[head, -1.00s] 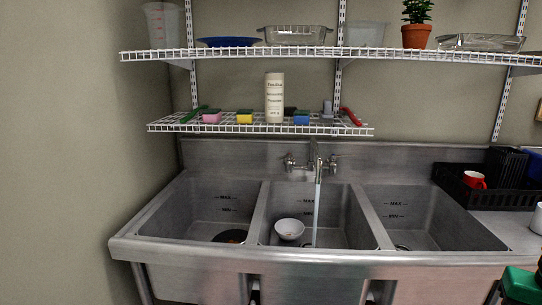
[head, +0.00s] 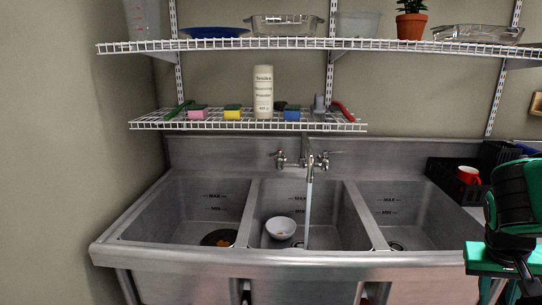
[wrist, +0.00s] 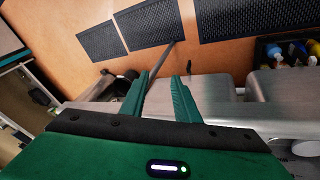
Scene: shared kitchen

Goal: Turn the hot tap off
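The tap (head: 306,160) is mounted on the back wall of the sink, with a lever handle on each side. Water runs from its spout into the middle basin. The left handle (head: 279,159) and the right handle (head: 325,158) are small in the head view; I cannot tell which is hot. My gripper (wrist: 164,84) shows in the wrist view with its two green fingers apart and nothing between them. It is far from the tap, and the tap is not in the wrist view.
The steel sink (head: 240,258) has three basins; a white bowl (head: 280,228) sits in the middle one. A wire shelf (head: 180,124) with sponges and a powder bottle (head: 263,92) hangs above. A black rack (head: 440,182) with a red mug (head: 467,175) stands right.

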